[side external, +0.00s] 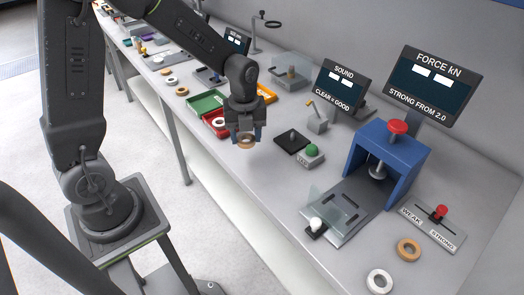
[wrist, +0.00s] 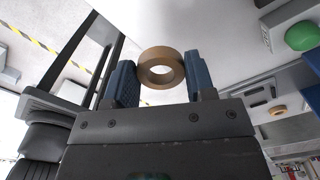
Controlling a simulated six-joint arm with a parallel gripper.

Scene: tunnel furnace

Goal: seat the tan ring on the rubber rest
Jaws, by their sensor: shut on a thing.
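My gripper (side external: 246,138) is shut on a tan ring (side external: 246,144), holding it between its two blue fingers. In the wrist view, the ring (wrist: 161,53) sits between the fingertips of my gripper (wrist: 160,78), its hole facing the camera. A dark square pad (side external: 291,143) with a small upright post, apparently the rubber rest, lies on the bench to the right of the ring. The ring is apart from the pad and appears above the bench near its front edge.
A green button (side external: 311,150) is beside the pad, with a tapper (side external: 317,118) behind. Red (side external: 213,124) and green (side external: 205,103) trays stand left of my gripper. A blue press (side external: 397,150) stands right. Another tan ring (side external: 408,243) and a white ring (side external: 370,282) lie lower right.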

